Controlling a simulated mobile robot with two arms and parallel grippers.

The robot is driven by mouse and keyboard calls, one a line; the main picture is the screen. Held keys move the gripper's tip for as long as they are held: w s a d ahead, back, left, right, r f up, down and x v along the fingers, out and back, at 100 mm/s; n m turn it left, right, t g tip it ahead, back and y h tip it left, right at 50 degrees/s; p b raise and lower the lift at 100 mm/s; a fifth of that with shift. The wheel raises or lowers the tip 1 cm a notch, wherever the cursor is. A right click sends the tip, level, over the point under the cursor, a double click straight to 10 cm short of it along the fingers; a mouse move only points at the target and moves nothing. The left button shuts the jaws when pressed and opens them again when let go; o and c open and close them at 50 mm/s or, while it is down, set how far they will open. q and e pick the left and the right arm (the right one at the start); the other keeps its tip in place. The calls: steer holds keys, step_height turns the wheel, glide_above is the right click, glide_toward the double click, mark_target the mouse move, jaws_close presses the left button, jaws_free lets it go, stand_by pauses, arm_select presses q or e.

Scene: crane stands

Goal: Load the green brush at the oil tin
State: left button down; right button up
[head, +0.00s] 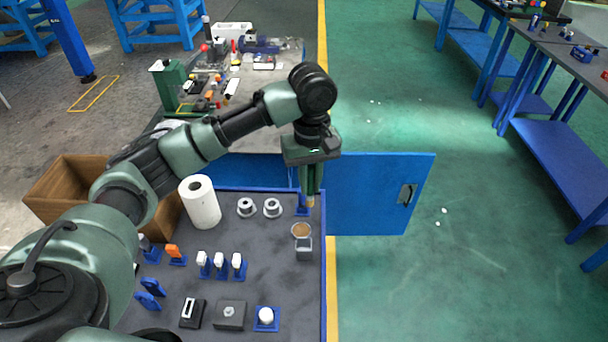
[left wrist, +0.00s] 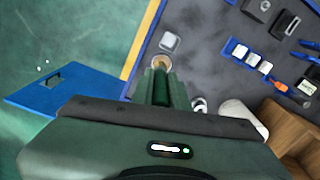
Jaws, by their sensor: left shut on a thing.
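My left gripper (head: 311,190) points down above the right edge of the workbench, shut on what appears to be the green brush. Only a tan tip (head: 311,202) of the brush shows below the fingers; the rest is hidden or blends with the green fingers. The oil tin (head: 301,231), round with a brown top, stands on the bench just nearer than the gripper. In the left wrist view the oil tin (left wrist: 162,64) shows just past the fingertips (left wrist: 160,75). My right gripper is not in view.
A grey square block (head: 305,251) stands close beside the tin. A blue holder (head: 303,208) is near the fingers. A blue panel (head: 375,195) extends right of the bench.

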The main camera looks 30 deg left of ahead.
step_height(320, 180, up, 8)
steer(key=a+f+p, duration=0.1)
steer(key=p, duration=0.5)
arm_select(q)
steer(key=a+f+b, duration=0.1)
steer(key=f+b, duration=0.1)
steer(key=f, duration=0.3)
steer(key=w+a+f+b, duration=0.1)
steer(key=f+b, duration=0.1)
steer(key=f, duration=0.3)
steer(key=w+a+f+b, duration=0.1)
steer(key=f+b, duration=0.1)
steer(key=f, duration=0.3)
steer(key=shift+w+a+b, duration=0.15)
steer(key=shift+a+b, duration=0.2)
steer(key=shift+b, duration=0.05)
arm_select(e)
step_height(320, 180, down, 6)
arm_select(q)
steer(key=shift+f, duration=0.55)
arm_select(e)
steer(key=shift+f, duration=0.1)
arm_select(q)
steer(key=shift+f+p, duration=0.15)
steer(key=shift+p, duration=0.35)
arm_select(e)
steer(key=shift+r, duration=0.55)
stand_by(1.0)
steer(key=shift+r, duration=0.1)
